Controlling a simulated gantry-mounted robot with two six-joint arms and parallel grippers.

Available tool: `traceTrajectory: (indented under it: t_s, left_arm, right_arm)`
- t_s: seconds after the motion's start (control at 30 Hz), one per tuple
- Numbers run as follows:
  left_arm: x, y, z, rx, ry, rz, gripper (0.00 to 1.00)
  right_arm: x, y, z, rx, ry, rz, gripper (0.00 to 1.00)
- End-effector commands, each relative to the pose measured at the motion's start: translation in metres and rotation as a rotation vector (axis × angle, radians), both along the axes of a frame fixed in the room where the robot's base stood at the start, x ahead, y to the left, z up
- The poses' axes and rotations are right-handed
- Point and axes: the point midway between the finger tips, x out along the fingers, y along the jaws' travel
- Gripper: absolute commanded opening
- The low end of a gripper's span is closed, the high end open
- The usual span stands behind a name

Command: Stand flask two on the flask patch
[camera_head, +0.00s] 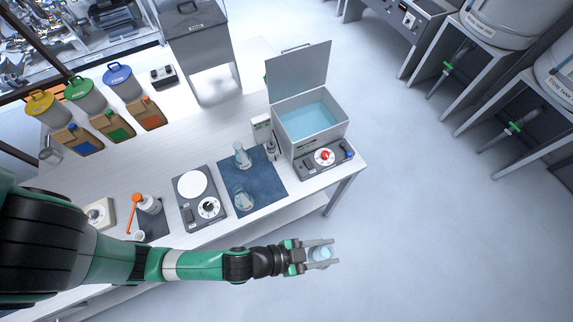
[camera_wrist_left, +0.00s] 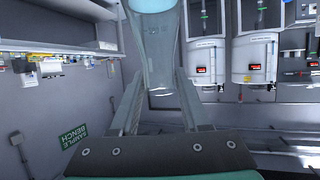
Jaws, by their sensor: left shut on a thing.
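My left gripper (camera_head: 334,252) is out past the front edge of the bench, over the floor. It is shut on a clear glass flask (camera_head: 319,254) with pale blue contents. In the left wrist view the held flask (camera_wrist_left: 156,45) sits between the two fingers, its upper part cut off by the frame. A dark blue patch (camera_head: 268,186) lies on the bench, left of and behind the gripper. Two other clear flasks stand on it, one at the back (camera_head: 242,155) and one near the front (camera_head: 243,199). I cannot read any flask numbers. My right gripper is not in view.
A hotplate-like device with a white disc (camera_head: 193,184) stands left of the patch. A water bath with a raised lid (camera_head: 310,121) and a control box with a red knob (camera_head: 325,157) stand to the right. A small grey bottle (camera_head: 272,151) stands at the patch's back right.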

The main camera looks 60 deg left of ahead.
Motion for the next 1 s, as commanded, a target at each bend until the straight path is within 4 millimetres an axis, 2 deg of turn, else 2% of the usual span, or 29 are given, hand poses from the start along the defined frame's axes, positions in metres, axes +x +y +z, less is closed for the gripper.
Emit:
traceTrajectory:
  t_s: [0.17, 0.27, 0.43, 0.5, 0.6, 0.8, 0.97, 1.0]
  left_arm:
    - [0.014, 0.035, 0.013, -0.003, -0.006, 0.023, 0.00]
    - [0.023, 0.072, 0.027, -0.002, -0.009, 0.075, 0.00]
    - [0.028, 0.155, 0.052, 0.003, -0.008, 0.260, 0.00]
    - [0.025, 0.188, 0.058, 0.004, -0.005, 0.348, 0.00]
    - [0.017, 0.226, 0.061, 0.003, -0.002, 0.455, 0.00]
    - [0.000, 0.278, 0.057, 0.002, 0.000, 0.604, 0.00]
    - [-0.013, 0.308, 0.054, 0.002, 0.000, 0.692, 0.00]
    - [-0.013, 0.306, 0.040, 0.002, 0.002, 0.688, 0.00]
  right_arm:
    - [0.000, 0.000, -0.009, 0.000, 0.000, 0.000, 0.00]
    - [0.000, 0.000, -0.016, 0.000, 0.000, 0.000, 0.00]
    - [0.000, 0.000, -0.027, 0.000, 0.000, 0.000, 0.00]
    - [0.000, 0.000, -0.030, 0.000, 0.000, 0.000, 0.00]
    - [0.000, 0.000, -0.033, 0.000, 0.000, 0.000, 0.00]
    - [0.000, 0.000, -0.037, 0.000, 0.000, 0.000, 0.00]
    - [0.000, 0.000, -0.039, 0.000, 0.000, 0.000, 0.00]
    - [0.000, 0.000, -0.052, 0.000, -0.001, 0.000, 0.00]
